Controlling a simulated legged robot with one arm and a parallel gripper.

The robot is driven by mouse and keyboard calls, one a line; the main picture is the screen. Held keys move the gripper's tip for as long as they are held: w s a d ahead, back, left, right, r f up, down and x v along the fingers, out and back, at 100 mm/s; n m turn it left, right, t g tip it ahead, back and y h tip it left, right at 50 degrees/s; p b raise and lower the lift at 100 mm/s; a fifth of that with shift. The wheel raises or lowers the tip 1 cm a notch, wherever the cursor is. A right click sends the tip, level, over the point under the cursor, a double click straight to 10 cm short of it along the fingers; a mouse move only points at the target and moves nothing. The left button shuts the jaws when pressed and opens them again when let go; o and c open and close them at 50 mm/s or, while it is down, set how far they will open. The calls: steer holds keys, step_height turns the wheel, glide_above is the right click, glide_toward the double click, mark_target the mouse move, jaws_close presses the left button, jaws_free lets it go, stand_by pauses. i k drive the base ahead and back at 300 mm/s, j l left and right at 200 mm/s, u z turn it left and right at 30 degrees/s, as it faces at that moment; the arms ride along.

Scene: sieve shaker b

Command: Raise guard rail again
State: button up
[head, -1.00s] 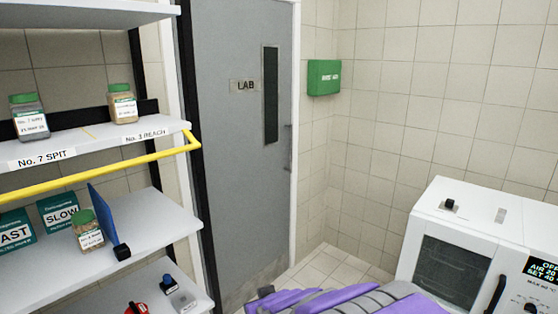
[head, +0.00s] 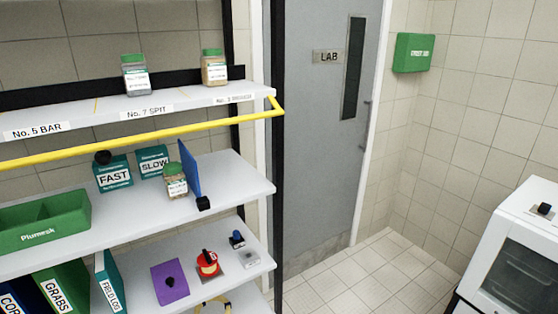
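The guard rail is a yellow bar (head: 150,140) along the front of the upper shelf (head: 180,99). It runs from the left edge of the head view to a bent end at the shelf's right front corner. Its long part hangs a little below the shelf's labelled front edge. Two jars with green lids, one grey-filled (head: 136,78) and one tan-filled (head: 214,70), stand upright on that shelf behind the rail. My gripper is not in view.
The middle shelf holds a green Plumesk bin (head: 42,222), FAST (head: 114,174) and SLOW boxes, a jar (head: 176,182) and a blue panel (head: 190,168). Binders and a red knob (head: 208,264) are lower. A white machine (head: 520,255) stands right; the tiled floor (head: 350,275) between is clear.

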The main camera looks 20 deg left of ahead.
mark_target(103, 157)
steer(key=u, duration=1.35)
